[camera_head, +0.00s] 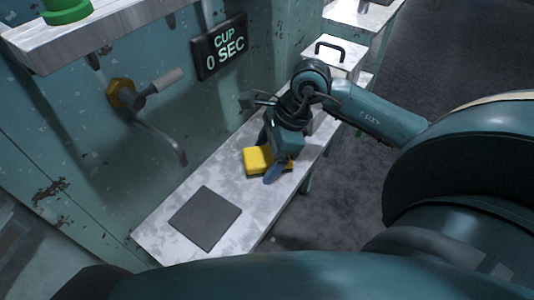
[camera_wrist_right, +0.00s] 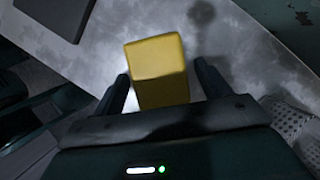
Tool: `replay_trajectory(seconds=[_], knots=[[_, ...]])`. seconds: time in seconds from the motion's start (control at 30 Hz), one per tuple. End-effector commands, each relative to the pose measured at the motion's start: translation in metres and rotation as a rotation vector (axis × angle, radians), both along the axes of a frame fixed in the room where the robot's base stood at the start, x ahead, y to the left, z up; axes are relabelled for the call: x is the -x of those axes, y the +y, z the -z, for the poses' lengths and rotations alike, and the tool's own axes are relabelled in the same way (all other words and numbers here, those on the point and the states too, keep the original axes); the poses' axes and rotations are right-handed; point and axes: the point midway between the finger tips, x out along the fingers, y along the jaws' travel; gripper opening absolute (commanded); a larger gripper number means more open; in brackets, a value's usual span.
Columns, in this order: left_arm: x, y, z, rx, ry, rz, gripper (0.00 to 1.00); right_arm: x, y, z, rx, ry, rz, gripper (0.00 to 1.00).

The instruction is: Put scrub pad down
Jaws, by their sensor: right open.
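The scrub pad (camera_head: 257,160) is a yellow block on the grey-white bench (camera_head: 157,240), beyond the dark square mat. My right gripper (camera_head: 270,168) is over the pad from above and partly hides it. In the right wrist view the pad (camera_wrist_right: 158,72) lies between the two dark fingers of my right gripper (camera_wrist_right: 165,90), with a visible gap on the right side. The fingers are open. Whether the left finger touches the pad I cannot tell. My left gripper is not in view.
A dark square mat (camera_head: 205,217) lies flat on the near part of the bench. A tap (camera_head: 160,125) juts from the wall above it. A sign (camera_head: 220,46) reads "CUP 0 SEC". A box with a black handle (camera_head: 331,55) stands at the bench's far end.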

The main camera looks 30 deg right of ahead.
Motion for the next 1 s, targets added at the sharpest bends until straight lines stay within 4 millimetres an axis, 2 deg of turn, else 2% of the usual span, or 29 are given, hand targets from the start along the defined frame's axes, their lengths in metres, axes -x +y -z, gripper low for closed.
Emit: replay_trajectory(seconds=[0.27, 0.37, 0.73, 0.9, 1.0], knots=[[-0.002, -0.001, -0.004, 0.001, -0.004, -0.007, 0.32, 0.0, -0.001, -0.006, 0.001, -0.002, 0.001, 0.76], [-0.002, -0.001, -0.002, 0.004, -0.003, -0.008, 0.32, 0.002, -0.007, -0.019, 0.003, -0.004, 0.001, 0.76], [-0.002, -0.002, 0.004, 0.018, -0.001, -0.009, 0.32, 0.013, -0.035, -0.091, 0.003, -0.005, 0.002, 0.76], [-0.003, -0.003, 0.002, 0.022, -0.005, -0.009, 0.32, 0.016, -0.041, -0.109, 0.001, -0.001, 0.002, 0.76], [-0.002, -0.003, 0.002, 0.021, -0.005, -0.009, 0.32, 0.017, -0.043, -0.113, 0.0, 0.0, 0.001, 0.76]])
